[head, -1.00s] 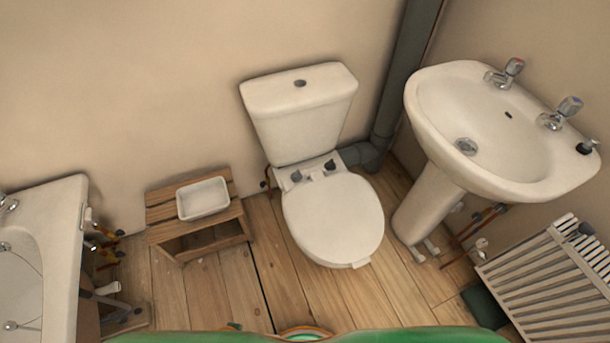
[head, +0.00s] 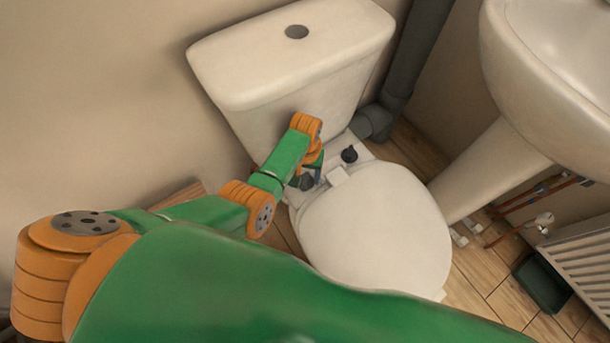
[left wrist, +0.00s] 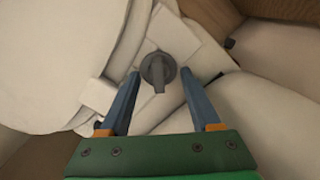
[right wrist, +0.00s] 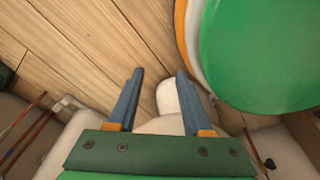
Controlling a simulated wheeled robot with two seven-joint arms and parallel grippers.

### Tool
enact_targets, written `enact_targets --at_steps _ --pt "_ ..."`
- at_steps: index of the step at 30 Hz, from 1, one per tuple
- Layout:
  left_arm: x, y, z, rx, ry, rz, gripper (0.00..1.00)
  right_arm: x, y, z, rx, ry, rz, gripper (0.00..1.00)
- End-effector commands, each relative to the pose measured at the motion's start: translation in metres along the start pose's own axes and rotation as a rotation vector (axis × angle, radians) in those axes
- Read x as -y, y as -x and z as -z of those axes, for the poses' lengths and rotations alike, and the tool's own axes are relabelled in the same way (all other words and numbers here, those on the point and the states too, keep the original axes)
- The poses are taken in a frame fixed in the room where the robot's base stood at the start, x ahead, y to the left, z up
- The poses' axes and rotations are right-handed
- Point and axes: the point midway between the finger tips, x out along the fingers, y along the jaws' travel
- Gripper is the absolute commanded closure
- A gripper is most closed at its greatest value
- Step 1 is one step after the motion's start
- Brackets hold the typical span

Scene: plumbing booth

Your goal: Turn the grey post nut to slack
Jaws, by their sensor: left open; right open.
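The dark grey nut with a winged grip (left wrist: 157,70) sits on the white hinge strip behind the toilet seat. In the left wrist view it lies between the fingertips of my left gripper (left wrist: 160,82), which is open with a gap on each side. In the head view this gripper (head: 312,178) is down at the left hinge post, and its own wrist partly hides the nut there. A second dark grey nut (head: 349,155) stands on the right hinge post, clear of the gripper. My right gripper (right wrist: 155,75) is open and empty above the wooden floor.
The white cistern (head: 300,65) rises behind the hinge strip, and the closed toilet lid (head: 375,225) lies in front. A basin (head: 560,70) on a pedestal stands to the right, with copper pipes (head: 540,195) and a radiator (head: 585,255) below.

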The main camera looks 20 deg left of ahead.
Motion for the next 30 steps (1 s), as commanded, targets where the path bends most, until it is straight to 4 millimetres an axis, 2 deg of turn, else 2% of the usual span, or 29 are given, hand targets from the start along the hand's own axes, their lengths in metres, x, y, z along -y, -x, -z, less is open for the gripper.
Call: enact_targets --at_steps 3,10,20,30 --pt "0.000 0.001 0.000 0.000 0.000 0.000 0.36 0.000 0.001 -0.001 0.002 0.000 0.000 0.50" --pt "0.000 0.000 0.000 0.000 0.000 0.000 0.98 0.001 0.001 -0.005 0.009 0.000 0.002 0.50" --pt "0.000 0.001 0.000 0.001 0.019 0.000 1.00 0.004 0.003 -0.010 0.018 0.000 0.006 0.50" --pt "-0.001 0.003 0.000 0.000 0.219 0.002 1.00 0.007 0.014 -0.010 0.023 0.004 0.013 0.50"
